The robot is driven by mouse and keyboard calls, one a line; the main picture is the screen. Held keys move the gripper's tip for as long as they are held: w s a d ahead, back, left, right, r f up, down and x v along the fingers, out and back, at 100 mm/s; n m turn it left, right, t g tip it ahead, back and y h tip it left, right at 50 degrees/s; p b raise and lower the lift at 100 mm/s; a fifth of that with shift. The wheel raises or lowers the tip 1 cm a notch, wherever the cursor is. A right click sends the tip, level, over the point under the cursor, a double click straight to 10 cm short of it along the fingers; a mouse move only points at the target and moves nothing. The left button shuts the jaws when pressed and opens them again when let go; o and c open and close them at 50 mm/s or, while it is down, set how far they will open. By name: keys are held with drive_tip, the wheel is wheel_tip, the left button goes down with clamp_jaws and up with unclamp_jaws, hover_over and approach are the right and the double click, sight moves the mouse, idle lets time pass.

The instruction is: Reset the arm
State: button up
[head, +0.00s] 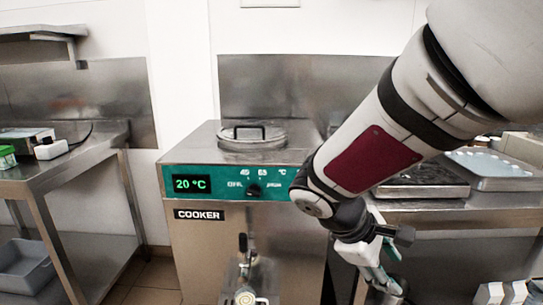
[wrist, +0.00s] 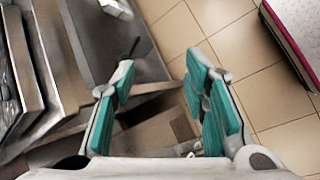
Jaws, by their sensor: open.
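My arm comes in from the upper right of the head view and reaches down in front of the cooker's right side. My gripper (head: 384,280) hangs low beside the cooker, pointing down. In the wrist view my gripper (wrist: 160,75) is open, with two teal-padded fingers apart and nothing between them. Floor tiles and a metal table edge show beyond the fingers. The fingertips are small and partly hard to make out in the head view.
The steel cooker (head: 245,235) has a lidded top (head: 252,137) and a display reading 20 °C. A steel table (head: 75,155) stands at left with a grey bin (head: 22,268) below. A counter with trays (head: 495,170) lies right, partly behind my arm. Tiled floor (wrist: 225,45) is clear.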

drive_tip(key=s+a+r+m+y, duration=0.15)
drive_tip(key=s+m, duration=0.25)
drive_tip(key=s, duration=0.4)
drive_tip(key=s+r+m+y, duration=0.2)
drive_tip(key=s+m+y, duration=0.1)
drive_tip(key=s, duration=0.5)
drive_tip(key=s+r+m+y, duration=0.1)
drive_tip(key=s+m+y, duration=0.25)
drive_tip(key=s, duration=0.35)
wheel_tip(320, 180, up, 18)
drive_tip(key=t+p, duration=0.2)
drive_tip(key=p, duration=1.4)
drive_tip(key=shift+s+a+t, duration=0.15)
drive_tip(key=shift+s+t, duration=0.05)
drive_tip(key=shift+t, duration=0.1)
